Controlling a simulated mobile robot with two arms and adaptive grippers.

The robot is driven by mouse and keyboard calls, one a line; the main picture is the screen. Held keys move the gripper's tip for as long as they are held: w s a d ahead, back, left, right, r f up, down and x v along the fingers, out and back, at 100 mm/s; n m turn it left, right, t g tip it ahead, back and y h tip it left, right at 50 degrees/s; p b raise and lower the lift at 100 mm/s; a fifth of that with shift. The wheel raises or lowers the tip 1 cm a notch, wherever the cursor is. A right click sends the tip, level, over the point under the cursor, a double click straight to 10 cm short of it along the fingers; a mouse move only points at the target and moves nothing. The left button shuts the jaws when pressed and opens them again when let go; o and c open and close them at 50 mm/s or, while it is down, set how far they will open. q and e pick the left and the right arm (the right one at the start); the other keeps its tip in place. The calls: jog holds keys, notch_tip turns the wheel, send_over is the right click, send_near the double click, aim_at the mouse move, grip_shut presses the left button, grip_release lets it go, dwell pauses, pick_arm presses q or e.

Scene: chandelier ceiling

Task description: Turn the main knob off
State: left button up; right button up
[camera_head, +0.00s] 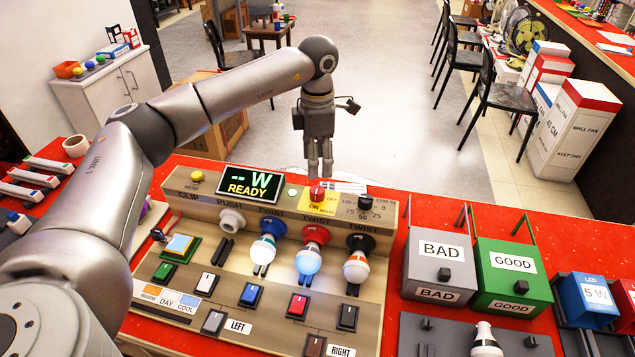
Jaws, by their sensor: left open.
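The main knob (316,195) is a red knob on a yellow plate marked ON, at the top middle of the beige test panel (262,316). Beside it, the display (249,184) reads "-- W READY". My left gripper (320,174) points down just above and slightly behind the knob, its fingertips close to it. It is open and holds nothing. I cannot tell whether the fingertips touch the knob. My right gripper is not in view.
A black selector knob (366,202) sits right of the main knob. Bulbs stand in sockets in front, including a lit one (308,261). A grey BAD box (438,266) and green GOOD box (510,279) stand to the right. Behind the bench is open floor.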

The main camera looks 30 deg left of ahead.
aim_at(317, 189)
pick_arm(q)
jog(key=f, duration=0.1)
jog(key=f+p, duration=0.1)
jog(key=f, duration=0.1)
jog(key=shift+s+d+f, duration=0.1)
jog(key=shift+s, duration=0.1)
jog(key=f, duration=0.3)
jog(key=f+p, duration=0.1)
jog(key=shift+w+f, duration=0.2)
jog(key=shift+w, duration=0.05)
jog(key=shift+f, duration=0.7)
jog(key=shift+c, duration=1.8)
jog(key=c, duration=0.7)
jog(key=shift+o, duration=0.2)
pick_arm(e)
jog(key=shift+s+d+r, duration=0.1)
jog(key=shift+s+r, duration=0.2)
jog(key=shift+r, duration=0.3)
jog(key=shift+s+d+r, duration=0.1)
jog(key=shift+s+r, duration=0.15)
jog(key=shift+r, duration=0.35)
